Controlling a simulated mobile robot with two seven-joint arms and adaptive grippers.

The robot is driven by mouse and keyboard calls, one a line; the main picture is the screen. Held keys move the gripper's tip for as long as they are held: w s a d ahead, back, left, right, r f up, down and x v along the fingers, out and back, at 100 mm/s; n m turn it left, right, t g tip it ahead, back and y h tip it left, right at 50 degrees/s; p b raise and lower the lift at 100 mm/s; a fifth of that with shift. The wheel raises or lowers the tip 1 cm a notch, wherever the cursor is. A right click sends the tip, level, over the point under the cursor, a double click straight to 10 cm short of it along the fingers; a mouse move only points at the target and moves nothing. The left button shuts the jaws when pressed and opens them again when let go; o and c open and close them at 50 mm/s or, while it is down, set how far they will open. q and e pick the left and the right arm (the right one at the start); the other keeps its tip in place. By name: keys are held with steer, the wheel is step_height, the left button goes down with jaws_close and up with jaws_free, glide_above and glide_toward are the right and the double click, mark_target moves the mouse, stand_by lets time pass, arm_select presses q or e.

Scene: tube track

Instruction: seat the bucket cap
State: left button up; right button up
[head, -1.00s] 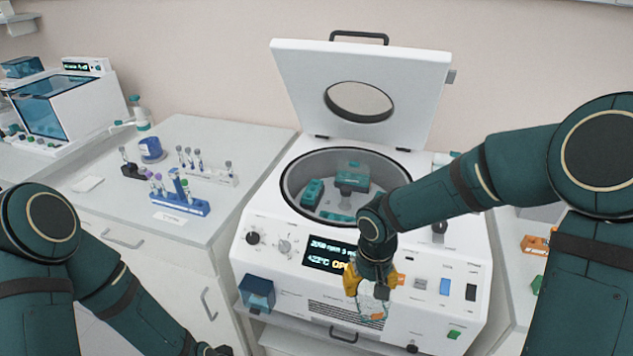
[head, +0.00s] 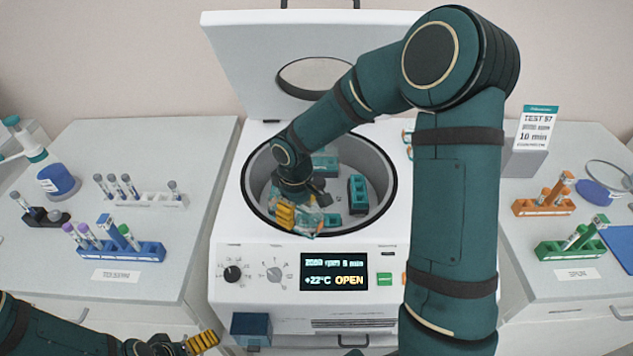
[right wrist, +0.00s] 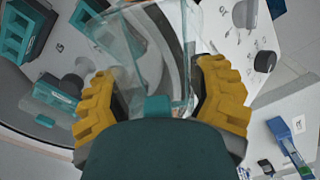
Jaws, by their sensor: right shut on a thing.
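My right gripper (head: 296,215) is shut on a clear, see-through bucket cap (right wrist: 150,50), seen between the yellow fingers in the right wrist view (right wrist: 165,108). The cap (head: 316,220) is over the front left of the open centrifuge's bowl (head: 392,196). Teal buckets sit in the bowl: one at the back (head: 325,165), one at the right (head: 357,195), and one at the front (head: 331,220), partly hidden by the cap. The arm hides the bowl's left side. My left gripper (head: 185,345) is low at the bottom edge, apart from everything; its opening is unclear.
The centrifuge lid (head: 240,62) stands raised behind the bowl. The display (head: 334,275) reads OPEN. Tube racks stand on the left bench, one of them blue (head: 125,250). Orange (head: 543,206) and green (head: 570,249) racks stand on the right bench. A blue box (head: 250,327) is at the front left.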

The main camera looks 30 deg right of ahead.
steer(key=w+d+f+n+b, duration=0.1)
steer(key=w+d+f+n, duration=0.2)
steer(key=d+n, duration=0.3)
steer(key=d+f, duration=0.1)
steer(key=d, duration=0.1)
steer(key=shift+w+d+n+b, duration=0.15)
steer(key=shift+d+n+b, duration=0.15)
steer(key=shift+b, duration=0.05)
steer(key=shift+f, duration=0.35)
stand_by(1.2)
steer(key=shift+f+b, duration=0.35)
steer(key=shift+b, duration=0.05)
steer(key=shift+f, duration=0.2)
steer(key=shift+f+b, duration=0.95)
steer(key=shift+f, duration=0.2)
steer(key=shift+f, duration=0.15)
steer(key=shift+f+b, duration=0.65)
steer(key=shift+f, duration=0.25)
